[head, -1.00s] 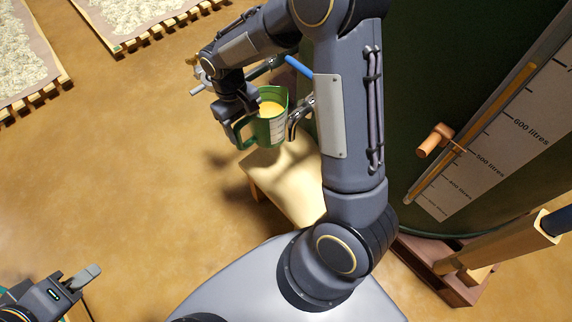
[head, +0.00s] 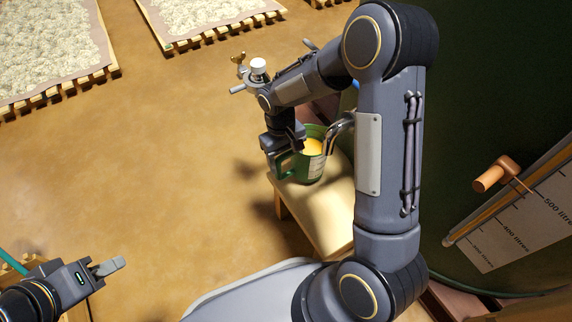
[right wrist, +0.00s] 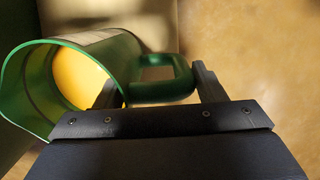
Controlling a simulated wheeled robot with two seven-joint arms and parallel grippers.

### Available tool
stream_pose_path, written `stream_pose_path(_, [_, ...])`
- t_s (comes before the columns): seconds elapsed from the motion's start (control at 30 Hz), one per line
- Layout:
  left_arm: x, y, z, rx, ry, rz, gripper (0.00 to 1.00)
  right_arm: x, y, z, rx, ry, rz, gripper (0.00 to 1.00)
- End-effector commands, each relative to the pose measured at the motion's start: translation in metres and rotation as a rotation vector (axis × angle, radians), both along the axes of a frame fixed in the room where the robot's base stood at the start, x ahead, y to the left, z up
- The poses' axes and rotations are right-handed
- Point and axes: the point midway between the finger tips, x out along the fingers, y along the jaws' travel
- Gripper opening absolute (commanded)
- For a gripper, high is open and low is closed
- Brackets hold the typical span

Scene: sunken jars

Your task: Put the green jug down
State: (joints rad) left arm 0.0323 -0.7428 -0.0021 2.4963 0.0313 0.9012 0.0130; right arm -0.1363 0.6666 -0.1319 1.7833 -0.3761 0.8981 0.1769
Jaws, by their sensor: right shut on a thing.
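The green jug (head: 313,168) is upright and holds a yellow liquid. It is over the far end of a pale wooden bench (head: 322,212); I cannot tell whether its base touches the top. My right gripper (head: 287,150) is shut on the jug's handle, on the jug's left side. In the right wrist view the jug (right wrist: 105,45) is at the upper left, with its handle between the fingers (right wrist: 155,92). My left gripper (head: 108,267) is low at the left, away from the jug; its opening is unclear.
A curved metal spout (head: 340,127) stands close beside the jug's rim. A large dark green tank (head: 470,110) with a litre scale fills the right side. Slatted trays (head: 60,88) lie at the back left. The brown floor between is clear.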

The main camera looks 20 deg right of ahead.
Motion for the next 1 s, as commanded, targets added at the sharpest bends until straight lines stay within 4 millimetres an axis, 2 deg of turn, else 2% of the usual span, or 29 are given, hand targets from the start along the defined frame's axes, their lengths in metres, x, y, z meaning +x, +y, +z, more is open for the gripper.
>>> stream_pose_path(0.03, [0.0000,0.0000,-0.0079,0.000,0.000,0.000,0.36,0.0002,-0.0004,-0.0111,-0.001,0.000,-0.001,0.00])
stream_pose_path(0.1, [-0.0001,0.0000,-0.0098,0.000,0.000,0.000,0.36,0.0005,-0.0003,-0.0164,-0.001,-0.001,-0.001,0.00])
stream_pose_path(0.5, [0.0000,0.0000,-0.0105,0.000,0.000,0.000,0.36,0.0007,-0.0002,-0.0194,0.000,-0.002,-0.001,0.00])
stream_pose_path(0.53, [-0.0001,-0.0001,-0.0102,0.000,0.000,0.000,0.36,0.0000,-0.0002,-0.0198,0.000,0.000,-0.001,0.66])
stream_pose_path(0.7, [-0.0001,-0.0001,-0.0099,0.000,0.000,0.000,0.36,0.0000,-0.0002,-0.0194,0.000,0.000,-0.001,0.85])
stream_pose_path(1.0, [-0.0001,0.0000,-0.0078,0.000,0.000,0.000,0.36,0.0002,-0.0001,-0.0159,0.000,-0.001,-0.001,0.85])
